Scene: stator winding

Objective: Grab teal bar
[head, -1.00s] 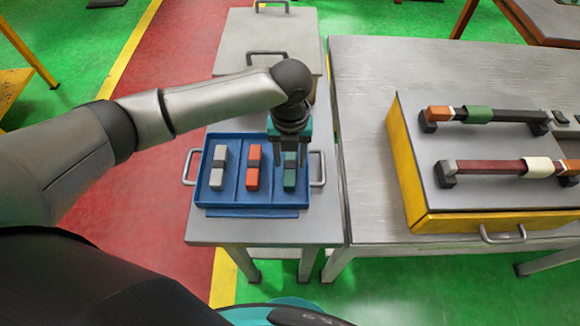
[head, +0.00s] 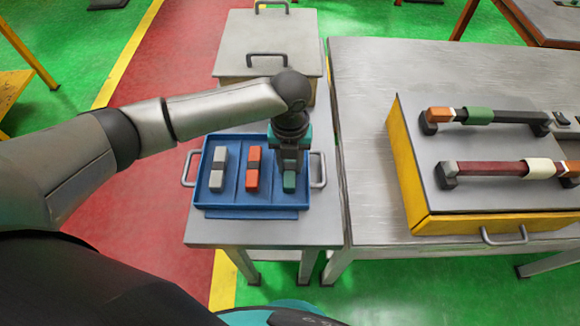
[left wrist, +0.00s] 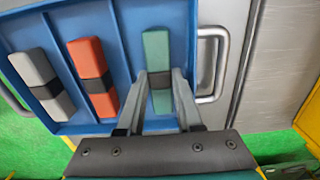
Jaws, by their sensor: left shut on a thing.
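In the head view the gripper hides much of the bar. The bar still lies in its compartment. My right gripper is not in view.
A grey bar (head: 218,168) and an orange bar (head: 253,168) lie in the other compartments. The tray has side handles (head: 318,170). A yellow-sided fixture (head: 410,185) with mounted bars stands on the table to the right.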

